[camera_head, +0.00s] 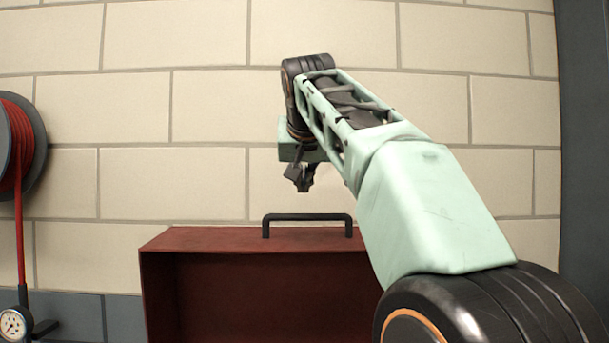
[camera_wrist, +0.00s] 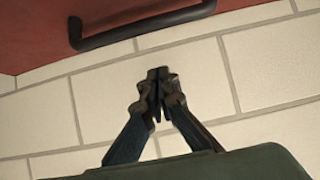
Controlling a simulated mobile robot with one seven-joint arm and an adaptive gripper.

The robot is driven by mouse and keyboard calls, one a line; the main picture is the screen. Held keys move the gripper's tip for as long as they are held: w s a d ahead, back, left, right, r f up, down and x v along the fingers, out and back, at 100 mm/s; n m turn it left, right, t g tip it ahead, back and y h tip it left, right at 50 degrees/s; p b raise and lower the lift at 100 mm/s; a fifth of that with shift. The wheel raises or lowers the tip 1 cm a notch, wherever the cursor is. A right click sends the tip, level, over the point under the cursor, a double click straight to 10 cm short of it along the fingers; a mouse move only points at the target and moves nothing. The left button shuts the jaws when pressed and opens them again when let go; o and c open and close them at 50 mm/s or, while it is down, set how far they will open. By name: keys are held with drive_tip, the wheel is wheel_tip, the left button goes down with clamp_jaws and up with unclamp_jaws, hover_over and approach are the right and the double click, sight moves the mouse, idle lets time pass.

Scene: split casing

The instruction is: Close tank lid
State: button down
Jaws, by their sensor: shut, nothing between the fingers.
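A dark red, box-shaped casing part (camera_head: 185,240), which looks like the tank lid, stands below my gripper in the head view. Its hollow side faces the camera and its lower part is cut off by the picture edge. A black bar handle (camera_head: 307,217) stands on its top face. My gripper (camera_head: 302,186) is shut and empty, just above the handle and apart from it. In the wrist view my gripper (camera_wrist: 158,95) shows shut fingers over the wall. The handle (camera_wrist: 140,26) and red surface (camera_wrist: 35,32) lie at the upper left. My arm hides the lid's right side.
A pale block wall (camera_head: 180,190) stands behind. A reel with red hose (camera_head: 18,150) and a gauge (camera_head: 14,323) hang at the left. A dark grey vertical panel (camera_head: 585,130) stands at the right. The space around my gripper looks clear.

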drive_tip(key=x, duration=0.4)
drive_tip(key=shift+w+f, duration=0.1)
drive_tip(key=shift+s+f+b, duration=0.55)
drive_tip(key=shift+s+f, duration=0.4)
drive_tip(key=shift+s, duration=0.25)
drive_tip(key=shift+s+f, duration=0.25)
drive_tip(key=shift+f, duration=0.1)
drive_tip(key=shift+f+b, duration=0.1)
drive_tip(key=shift+b, duration=0.2)
